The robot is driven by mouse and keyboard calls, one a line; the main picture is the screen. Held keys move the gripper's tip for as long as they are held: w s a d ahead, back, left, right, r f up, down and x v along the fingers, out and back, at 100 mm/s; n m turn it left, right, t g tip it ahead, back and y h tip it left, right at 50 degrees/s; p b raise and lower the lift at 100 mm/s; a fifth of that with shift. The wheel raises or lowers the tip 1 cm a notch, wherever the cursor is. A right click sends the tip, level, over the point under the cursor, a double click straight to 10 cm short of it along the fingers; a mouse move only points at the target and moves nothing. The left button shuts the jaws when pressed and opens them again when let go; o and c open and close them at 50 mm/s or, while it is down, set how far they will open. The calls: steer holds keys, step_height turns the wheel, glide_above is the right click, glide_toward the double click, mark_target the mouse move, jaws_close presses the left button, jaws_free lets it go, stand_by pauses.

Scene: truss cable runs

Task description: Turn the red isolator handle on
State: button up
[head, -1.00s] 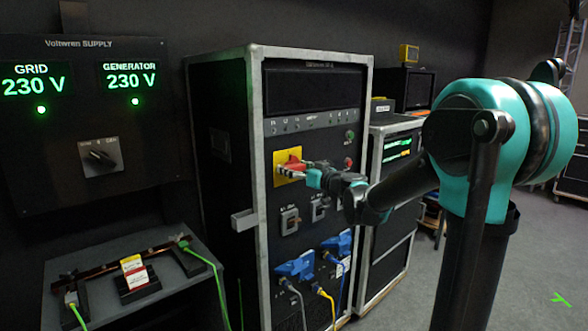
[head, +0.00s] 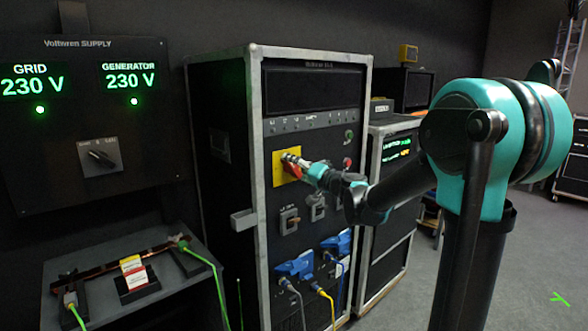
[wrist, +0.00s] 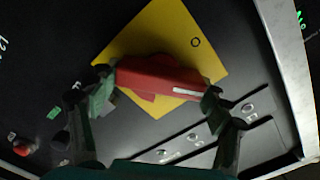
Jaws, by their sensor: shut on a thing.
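The red isolator handle (head: 293,169) sits on a square yellow plate (head: 279,177) on the front of the tall black rack. In the wrist view the red handle (wrist: 160,77) lies across the yellow plate (wrist: 160,32), which looks tilted. My gripper (head: 294,163) is at the handle and partly hides it in the head view. In the wrist view my gripper's fingertips (wrist: 158,86) are at the handle's two ends, shut on it.
Below the plate are two grey switches (head: 289,220) and blue plugs (head: 296,266) with cables. The supply panel (head: 100,110) at left shows GRID and GENERATOR at 230 V with green lamps. A table (head: 190,275) stands below it.

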steer(key=m, duration=0.3)
steer(key=shift+m, duration=0.3)
steer(key=shift+d+f+m, duration=0.1)
steer(key=shift+f+m, duration=0.05)
steer(key=shift+m, duration=1.75)
steer(key=o, duration=1.2)
steer(key=shift+c, duration=0.2)
steer(key=v, duration=1.2)
